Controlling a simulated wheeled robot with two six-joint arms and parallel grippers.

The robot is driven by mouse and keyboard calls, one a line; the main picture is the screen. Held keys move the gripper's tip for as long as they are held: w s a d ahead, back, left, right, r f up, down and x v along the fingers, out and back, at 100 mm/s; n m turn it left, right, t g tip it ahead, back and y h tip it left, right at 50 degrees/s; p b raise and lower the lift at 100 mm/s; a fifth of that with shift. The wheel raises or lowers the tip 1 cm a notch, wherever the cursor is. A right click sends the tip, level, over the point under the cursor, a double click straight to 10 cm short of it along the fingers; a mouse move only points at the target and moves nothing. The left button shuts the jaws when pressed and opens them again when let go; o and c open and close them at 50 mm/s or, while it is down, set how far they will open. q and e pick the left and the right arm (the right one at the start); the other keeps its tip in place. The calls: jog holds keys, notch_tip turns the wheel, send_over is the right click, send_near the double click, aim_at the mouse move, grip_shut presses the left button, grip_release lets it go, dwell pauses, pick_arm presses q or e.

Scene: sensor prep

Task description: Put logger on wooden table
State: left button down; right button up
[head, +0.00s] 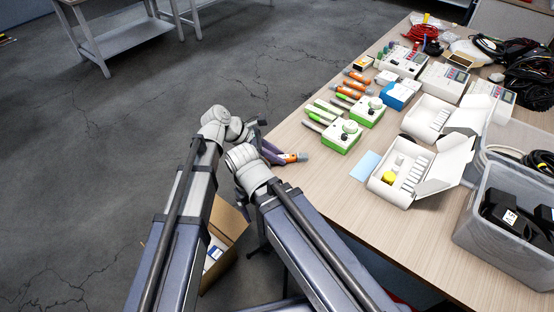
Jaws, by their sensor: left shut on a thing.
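My left gripper (258,128) is small and dark in the head view, just off the left edge of the wooden table (330,200). It is shut on a slim purple, orange and grey device (291,157), which I take to be the logger. Its orange end with a grey tip shows at the table's edge; the rest is partly hidden behind my right wrist. I cannot tell whether it touches the tabletop. My right arm's wrist is just below and in front; its gripper is hidden.
Green-and-white meters (342,136), orange probes (357,76) and open white boxes (402,172) stand on the table. A blue sheet (365,166) lies near them. A grey bin (497,215) is at right. Bare tabletop lies near the left edge. A cardboard box (230,222) is below.

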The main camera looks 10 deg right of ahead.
pick_arm(q)
jog(key=shift+r, duration=0.1)
jog(key=c, duration=1.1)
grip_release()
jog(key=shift+f, duration=0.2)
jog(key=o, duration=0.4)
jog(key=shift+o, duration=0.2)
jog(key=shift+r, duration=0.1)
jog(key=shift+r, duration=0.2)
jog(key=p+v, duration=0.8)
jog(key=v, duration=0.4)
jog(key=shift+p, duration=0.3)
